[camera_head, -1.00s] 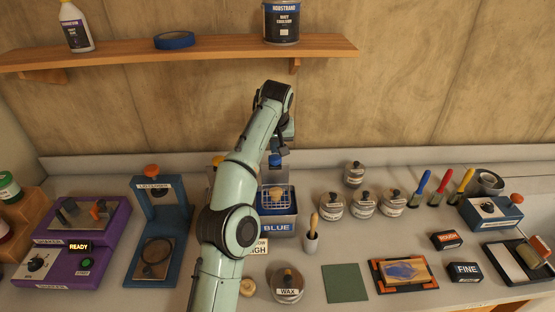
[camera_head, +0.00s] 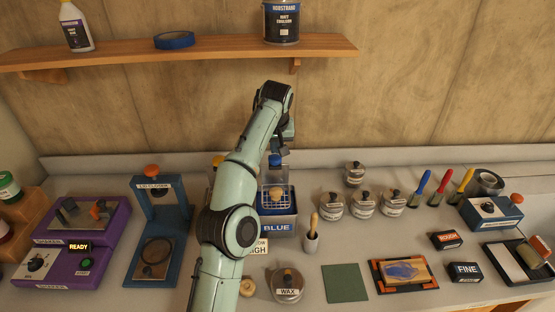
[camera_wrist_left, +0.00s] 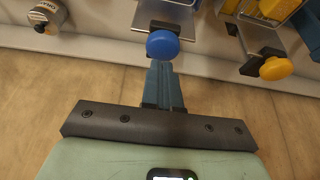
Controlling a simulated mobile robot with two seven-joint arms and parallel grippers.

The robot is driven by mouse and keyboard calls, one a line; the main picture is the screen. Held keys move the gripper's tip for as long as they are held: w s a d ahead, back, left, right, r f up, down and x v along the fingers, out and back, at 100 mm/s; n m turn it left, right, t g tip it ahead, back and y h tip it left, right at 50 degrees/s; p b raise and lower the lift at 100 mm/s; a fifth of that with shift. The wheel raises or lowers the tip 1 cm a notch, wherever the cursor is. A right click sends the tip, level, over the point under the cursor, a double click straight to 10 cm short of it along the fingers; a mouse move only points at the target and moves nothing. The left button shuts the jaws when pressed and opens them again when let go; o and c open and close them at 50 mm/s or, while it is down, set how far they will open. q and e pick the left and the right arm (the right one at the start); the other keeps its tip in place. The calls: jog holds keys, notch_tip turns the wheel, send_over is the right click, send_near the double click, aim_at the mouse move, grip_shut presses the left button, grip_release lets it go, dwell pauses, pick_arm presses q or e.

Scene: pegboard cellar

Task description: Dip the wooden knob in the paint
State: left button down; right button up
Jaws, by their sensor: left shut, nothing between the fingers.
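A tan wooden knob (camera_head: 277,193) sits in a wire basket at the blue paint tank (camera_head: 279,226), which is labelled BLUE. How deep it sits in the paint I cannot tell. A round blue knob (camera_head: 275,160) stands behind the basket and also shows in the left wrist view (camera_wrist_left: 162,43). My left gripper (camera_wrist_left: 163,68) is shut and empty, its fingertips close to the blue knob; whether they touch it I cannot tell. In the head view the arm hides most of the gripper. My right gripper is not in view.
A yellow knob (camera_wrist_left: 276,68) stands beside the blue one, partly behind my arm in the head view. Lidded jars (camera_head: 363,204) and a brush in a holder (camera_head: 311,238) stand right of the tank. A blue stand (camera_head: 158,223) is on the left. The shelf (camera_head: 180,50) overhangs the back.

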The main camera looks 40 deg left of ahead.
aim_at(275, 158)
pick_arm(q)
jog(key=shift+f+b, duration=0.95)
jog(key=shift+f, duration=1.55)
jog(key=shift+s+f+b, duration=0.1)
jog(key=shift+f+b, duration=0.8)
jog(key=shift+f, duration=1.45)
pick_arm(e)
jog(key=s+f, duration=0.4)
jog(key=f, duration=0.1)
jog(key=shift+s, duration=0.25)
pick_arm(q)
jog(key=shift+r, duration=0.1)
jog(key=shift+r+p, duration=1.45)
jog(key=shift+r, duration=1.15)
jog(key=shift+r+p, duration=1)
jog(key=shift+r, duration=1.2)
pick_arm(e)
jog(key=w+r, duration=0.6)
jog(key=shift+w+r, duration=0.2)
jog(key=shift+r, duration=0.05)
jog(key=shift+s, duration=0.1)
